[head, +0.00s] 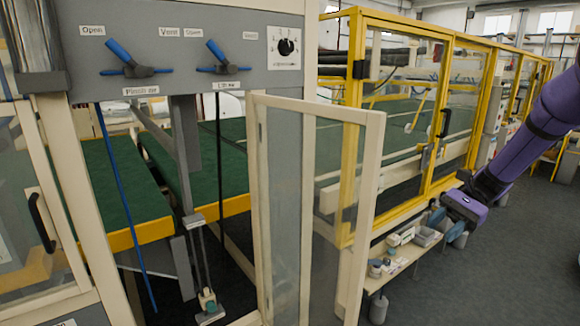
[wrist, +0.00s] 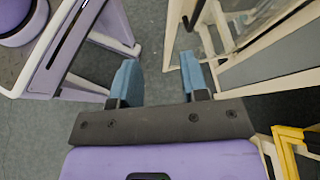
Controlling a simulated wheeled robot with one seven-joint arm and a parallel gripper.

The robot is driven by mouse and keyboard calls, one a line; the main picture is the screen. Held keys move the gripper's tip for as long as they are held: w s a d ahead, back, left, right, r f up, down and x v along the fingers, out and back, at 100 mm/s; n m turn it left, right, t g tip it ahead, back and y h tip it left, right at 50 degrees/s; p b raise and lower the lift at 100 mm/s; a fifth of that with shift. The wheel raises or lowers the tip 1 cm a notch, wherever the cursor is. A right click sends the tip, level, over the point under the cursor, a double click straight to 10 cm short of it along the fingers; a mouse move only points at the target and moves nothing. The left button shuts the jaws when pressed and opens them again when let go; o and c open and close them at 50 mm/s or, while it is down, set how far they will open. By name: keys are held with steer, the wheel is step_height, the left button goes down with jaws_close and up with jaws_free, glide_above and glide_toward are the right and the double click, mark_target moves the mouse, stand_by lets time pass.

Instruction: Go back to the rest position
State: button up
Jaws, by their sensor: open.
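My gripper (wrist: 157,78) is open in the wrist view. The fingertips are small there and partly blend with the items behind.
A beige-framed clear door (head: 372,180) stands open at the centre. Yellow-framed enclosures (head: 357,120) line the middle and back. A grey panel with blue-handled valves (head: 130,68) is at the upper left. Grey floor (head: 520,240) is clear at the right.

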steer(key=s+a+r+n+t+h, duration=0.1)
steer(key=s+r+n+t+h, duration=0.2)
steer(key=s, duration=0.6)
steer(key=s+a+r+n+t+h, duration=0.2)
steer(key=s+r+n+t+h, duration=0.1)
steer(key=s+r, duration=0.5)
steer(key=s+a+r+n+t+h, duration=0.2)
steer(key=s+r+n+t+h, duration=0.2)
steer(key=s, duration=0.6)
steer(key=shift+a+r+n+h, duration=0.25)
steer(key=shift+r+n+h, duration=0.35)
steer(key=shift+r, duration=0.25)
